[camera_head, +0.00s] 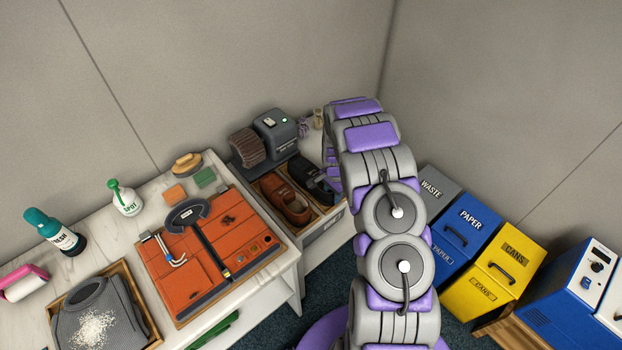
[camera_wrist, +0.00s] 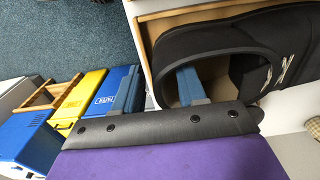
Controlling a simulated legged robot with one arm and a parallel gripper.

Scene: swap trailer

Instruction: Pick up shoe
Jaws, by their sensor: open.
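A black shoe (camera_wrist: 235,35) fills the upper right of the wrist view, with its opening facing the camera. It also shows in the head view (camera_head: 309,174), beside a brown shoe (camera_head: 284,201) in a wooden tray (camera_head: 265,208). My gripper (camera_wrist: 160,78) is open at the shoe, with nothing clamped. In the wrist view its right finger overlaps the shoe's opening, and its left finger shows outside the shoe against the floor and bins. Contact cannot be told. In the head view my arm hides the gripper.
A grey brush machine (camera_head: 275,130) stands behind the shoes. Left of them, a white table holds an orange leather case (camera_head: 190,262), bottles and a tray with a grey garment. Paper (camera_head: 465,235) and yellow cans bins (camera_head: 505,268) stand on the right. Blue carpet (camera_wrist: 50,35) lies below.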

